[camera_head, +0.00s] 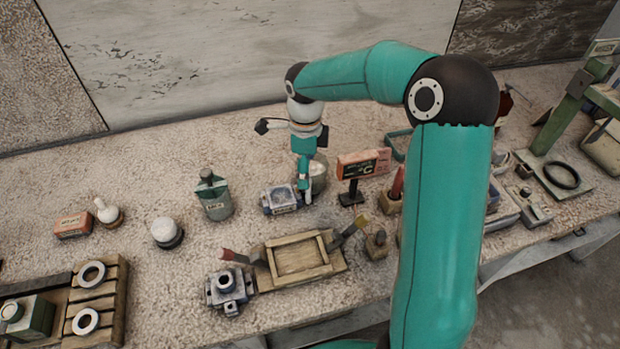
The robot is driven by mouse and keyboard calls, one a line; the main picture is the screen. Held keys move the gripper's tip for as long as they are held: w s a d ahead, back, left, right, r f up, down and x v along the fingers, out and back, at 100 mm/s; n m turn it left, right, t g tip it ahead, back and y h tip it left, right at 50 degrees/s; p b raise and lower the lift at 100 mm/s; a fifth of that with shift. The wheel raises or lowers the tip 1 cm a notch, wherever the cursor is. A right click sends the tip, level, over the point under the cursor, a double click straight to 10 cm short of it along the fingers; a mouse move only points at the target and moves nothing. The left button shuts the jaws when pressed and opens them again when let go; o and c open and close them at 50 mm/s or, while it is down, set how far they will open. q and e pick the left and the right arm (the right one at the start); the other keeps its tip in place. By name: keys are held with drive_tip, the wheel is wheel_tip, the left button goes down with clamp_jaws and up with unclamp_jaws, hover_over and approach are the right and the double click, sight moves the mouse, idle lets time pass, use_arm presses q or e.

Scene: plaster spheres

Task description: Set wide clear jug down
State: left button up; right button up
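A pale, see-through vessel that looks like the wide clear jug (319,174) shows at mid-bench, partly hidden behind my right gripper. My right gripper (305,190) points down at the vessel's left side, and its fingers overlap it in the picture. The fingers are seen edge-on, so I cannot tell whether they are shut on it. I also cannot tell whether the vessel's base touches the bench. My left gripper is not in view.
A blue-grey block (280,199) lies just left of the gripper. A red box on a stand (364,163) is close on the right. A wooden tray (300,258) lies in front. A grey-green canister (214,196) and white sphere (165,230) stand left. The bench's back left (180,150) is clear.

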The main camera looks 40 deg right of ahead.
drive_tip(key=f+p, duration=0.1)
drive_tip(key=f, duration=0.2)
drive_tip(key=f+p, duration=0.1)
drive_tip(key=f, duration=0.3)
drive_tip(key=shift+s+d, duration=0.1)
drive_tip(key=shift+s, duration=0.1)
drive_tip(key=shift+f, duration=0.25)
clamp_jaws()
